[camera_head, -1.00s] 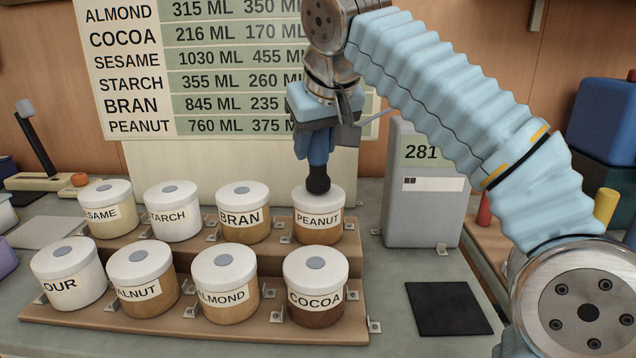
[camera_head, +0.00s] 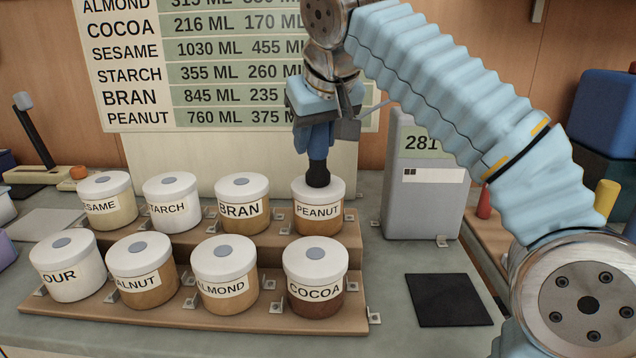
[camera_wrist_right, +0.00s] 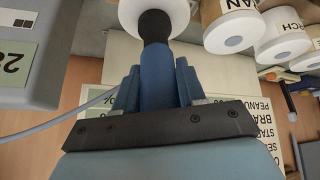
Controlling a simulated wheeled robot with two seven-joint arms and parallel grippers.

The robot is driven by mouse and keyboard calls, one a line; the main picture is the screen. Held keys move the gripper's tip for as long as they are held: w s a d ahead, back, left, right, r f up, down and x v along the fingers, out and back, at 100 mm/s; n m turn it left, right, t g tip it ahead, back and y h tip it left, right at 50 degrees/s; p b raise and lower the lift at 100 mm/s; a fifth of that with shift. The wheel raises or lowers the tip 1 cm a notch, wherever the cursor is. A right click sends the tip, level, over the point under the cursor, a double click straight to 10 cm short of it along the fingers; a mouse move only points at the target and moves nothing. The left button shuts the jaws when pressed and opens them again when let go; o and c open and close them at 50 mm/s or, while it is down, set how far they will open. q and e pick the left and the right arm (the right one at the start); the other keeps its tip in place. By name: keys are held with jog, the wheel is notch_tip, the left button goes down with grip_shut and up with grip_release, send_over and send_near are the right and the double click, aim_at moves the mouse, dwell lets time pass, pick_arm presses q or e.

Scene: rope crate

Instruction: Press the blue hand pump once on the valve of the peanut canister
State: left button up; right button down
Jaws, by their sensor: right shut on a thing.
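The peanut canister (camera_head: 318,219) stands at the right end of the back row, with a white lid and a label reading PEANUT. My right gripper (camera_head: 318,122) is above it, shut on the blue hand pump (camera_head: 316,142). The pump is upright and its black tip (camera_head: 318,175) meets the lid where the valve is, so the valve is hidden. In the right wrist view, the blue pump (camera_wrist_right: 158,75) sits between the fingers, its black end (camera_wrist_right: 154,26) against the white lid (camera_wrist_right: 150,8). My left gripper is not in view.
The bran canister (camera_head: 242,209) stands left of the peanut canister, and the cocoa canister (camera_head: 315,277) in front of it. A grey box (camera_head: 425,190) showing 281 stands to the right. A black mat (camera_head: 448,300) lies at front right. A volume chart (camera_head: 220,75) is behind.

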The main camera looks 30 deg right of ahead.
notch_tip(320, 180, up, 5)
jog(key=p, duration=0.5)
jog(key=shift+r+p, duration=0.2)
jog(key=shift+p, duration=0.15)
jog(key=shift+r, duration=0.85)
dwell(0.4)
